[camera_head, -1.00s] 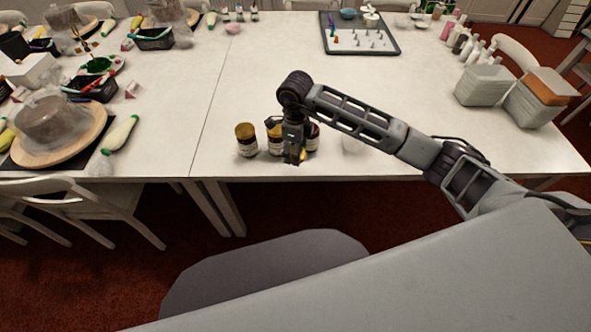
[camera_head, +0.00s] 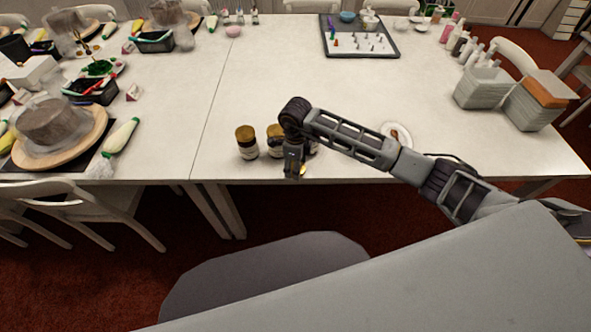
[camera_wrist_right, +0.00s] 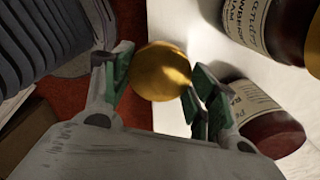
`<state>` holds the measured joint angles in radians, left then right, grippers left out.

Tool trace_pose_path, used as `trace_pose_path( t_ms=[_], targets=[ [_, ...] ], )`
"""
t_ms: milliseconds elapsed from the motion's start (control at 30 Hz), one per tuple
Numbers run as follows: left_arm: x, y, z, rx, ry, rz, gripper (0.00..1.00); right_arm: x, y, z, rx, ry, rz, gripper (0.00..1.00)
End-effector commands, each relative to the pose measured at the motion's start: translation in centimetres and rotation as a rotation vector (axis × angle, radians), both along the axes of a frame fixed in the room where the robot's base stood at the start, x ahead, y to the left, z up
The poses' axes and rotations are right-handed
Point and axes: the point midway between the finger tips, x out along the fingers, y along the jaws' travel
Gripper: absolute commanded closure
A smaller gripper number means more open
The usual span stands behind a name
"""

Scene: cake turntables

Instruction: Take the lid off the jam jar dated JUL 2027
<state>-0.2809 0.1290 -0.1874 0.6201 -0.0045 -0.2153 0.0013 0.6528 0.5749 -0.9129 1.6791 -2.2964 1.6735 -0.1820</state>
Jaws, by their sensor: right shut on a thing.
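Jam jars with dark contents stand near the table's front edge. The left jar (camera_head: 246,142) and the middle jar (camera_head: 275,141) show gold lids in the head view; a third is mostly hidden behind my right arm. My right gripper (camera_head: 294,172) is shut on a gold lid (camera_wrist_right: 160,71), held between its fingers at the table's front edge, apart from the jars. In the wrist view, one labelled jar (camera_wrist_right: 238,28) is at upper right and another jar (camera_wrist_right: 262,115) at lower right. I cannot read any date. My left gripper is not in view.
A small white plate (camera_head: 397,134) with something brown on it lies right of the jars. Grey stacked containers (camera_head: 484,88) stand at the right. A dark tray (camera_head: 361,51) lies at the back. The table's middle is clear.

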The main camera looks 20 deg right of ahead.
Motion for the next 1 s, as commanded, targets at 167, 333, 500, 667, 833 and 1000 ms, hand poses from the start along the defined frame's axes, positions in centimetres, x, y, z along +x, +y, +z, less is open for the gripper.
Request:
trace_pose_path(
  t_ms=[167,333,500,667,833,1000],
  targets=[
    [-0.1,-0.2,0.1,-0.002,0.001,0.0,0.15,0.0,0.0,-2.0,0.0,0.002,0.0,0.7],
    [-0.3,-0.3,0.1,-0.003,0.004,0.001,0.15,0.0,0.1,-2.8,0.002,0.001,0.0,0.7],
    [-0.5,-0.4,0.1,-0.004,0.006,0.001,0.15,0.0,0.0,-2.8,0.001,0.0,0.001,0.7],
    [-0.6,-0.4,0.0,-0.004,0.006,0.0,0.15,0.0,0.0,-3.0,0.001,0.0,0.001,0.7],
    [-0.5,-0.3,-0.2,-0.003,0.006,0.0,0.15,0.0,0.0,-3.1,0.001,0.001,0.001,0.35],
    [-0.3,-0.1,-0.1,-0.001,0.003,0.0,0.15,0.0,0.0,-3.1,0.001,0.001,0.001,0.2]
  ],
)
